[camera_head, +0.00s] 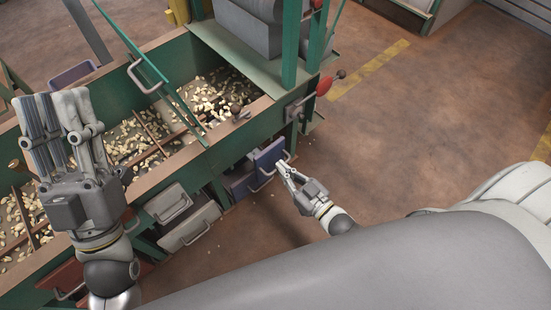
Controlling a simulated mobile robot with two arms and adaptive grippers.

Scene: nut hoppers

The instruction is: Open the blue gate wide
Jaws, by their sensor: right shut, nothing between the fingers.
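A blue gate (270,154) with a thin pale handle is low on the near side of the green hopper frame, right of centre. It stands at an angle to the frame, but how far it is open is hard to tell. My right gripper (281,168) is shut and empty, with its fingertips close to the gate's right side and handle. Whether they touch it is unclear. My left gripper (55,97) is over the left part of the hopper, away from the blue gate. Its finger opening cannot be judged from this angle.
The green hopper (172,164) holds scattered nuts between brown dividers. Grey gates (188,227) with handles line its near side, left of the blue gate. A red-knobbed lever (325,85) projects above the blue gate. Brown floor (420,110) is clear to the right.

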